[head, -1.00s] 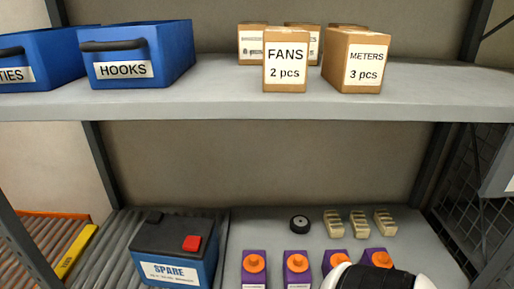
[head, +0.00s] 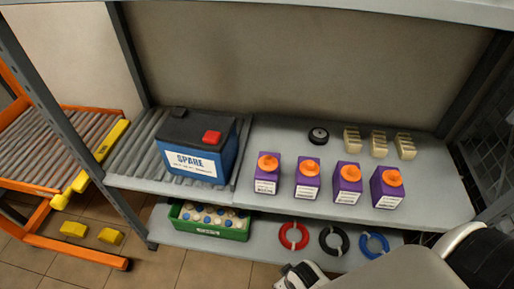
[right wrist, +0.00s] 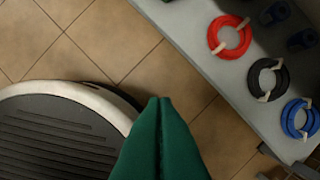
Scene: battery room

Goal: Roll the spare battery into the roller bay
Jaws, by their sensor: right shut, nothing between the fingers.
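The spare battery (head: 198,146), a blue case with a black top, a red terminal cap and a SPARE label, stands upright on the shelf's grey rollers (head: 134,160), near their right edge. An orange-framed roller stand (head: 50,140) with grey rollers and a yellow bar is to the left, beyond the shelf post. My right gripper (right wrist: 160,102) shows in the right wrist view, its green fingers shut together and empty above the tiled floor. It is well away from the battery. My left gripper is not in view.
Several purple bottles with orange caps (head: 307,178), a small wheel (head: 318,135) and beige blocks (head: 379,144) stand right of the rollers. Below are a green crate (head: 207,227) and red (head: 294,236), black and blue rings. Yellow blocks (head: 74,229) are low by the stand.

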